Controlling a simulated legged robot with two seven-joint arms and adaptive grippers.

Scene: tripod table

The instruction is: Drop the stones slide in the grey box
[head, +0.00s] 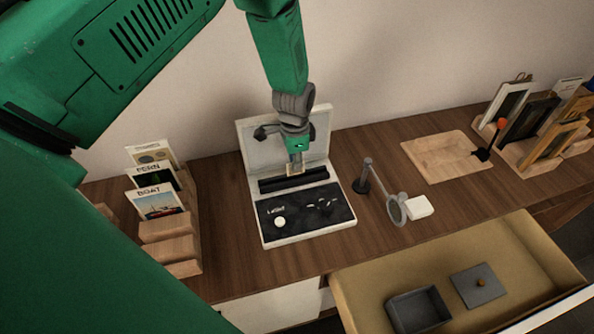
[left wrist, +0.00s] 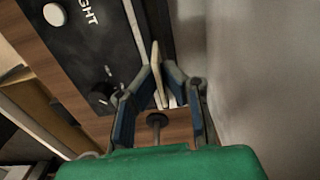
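My left gripper (head: 295,168) points down over the back of the open light box (head: 305,235). In the left wrist view its fingers (left wrist: 156,82) are closed on a thin pale slide (left wrist: 156,60), seen nearly edge on. The held slide's picture cannot be read, so I cannot tell whether it is the stones slide. The grey box (head: 398,314) stands open in the pulled-out drawer (head: 365,299), and its flat lid (head: 478,283) with a small knob lies beside it. My right gripper is out of view.
A left rack (head: 170,225) holds slides marked FERN and BOAT (head: 157,205), with another behind. A magnifier (head: 396,209) stands right of the light box. A wooden board (head: 445,157) and more framed slides (head: 508,103) are farther right.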

